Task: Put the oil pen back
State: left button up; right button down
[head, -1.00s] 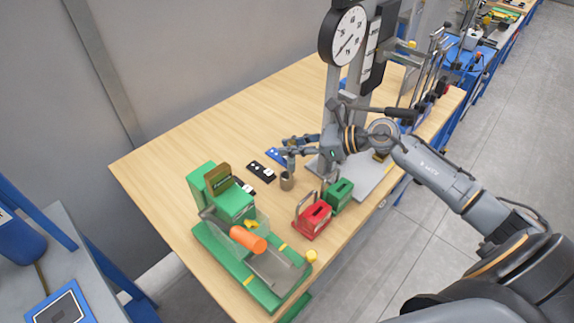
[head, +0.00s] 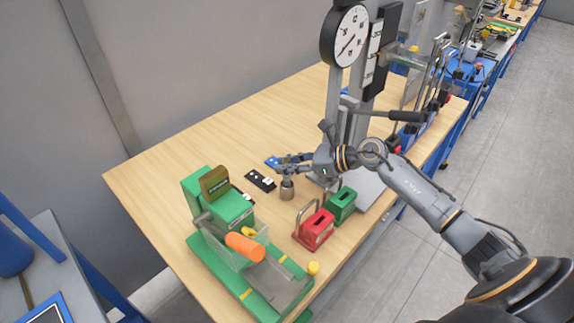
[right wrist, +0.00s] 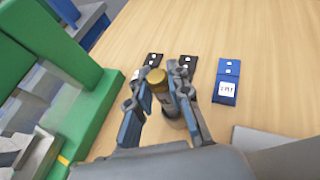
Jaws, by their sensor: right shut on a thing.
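My right gripper (head: 286,164) is shut on a slim upright thing with a round brass-coloured top, which I take to be the oil pen (right wrist: 157,79). A small grey metal cup (head: 287,192) stands on the table directly below the fingers. The lower part of the pen appears to be at or in the cup's mouth; I cannot tell how deep. The cup also shows between the fingers in the right wrist view (right wrist: 170,106), partly hidden by them. My left gripper is not in view.
A green machine (head: 230,212) with an orange cylinder stands left of the cup. A red block (head: 316,230) and a green block (head: 342,205) stand to its right. Black tags (head: 260,180) and a blue tag (right wrist: 227,82) lie behind. A dial stand (head: 348,120) rises behind my arm.

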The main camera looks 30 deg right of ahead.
jog(key=c, duration=1.7)
grip_release()
jog(key=shift+f, duration=0.2)
jog(key=o, duration=0.4)
jog(key=shift+o, duration=0.2)
jog(key=shift+r, duration=0.15)
jog(key=shift+r, duration=0.15)
jog(key=b+v, duration=0.4)
jog(key=v, duration=0.8)
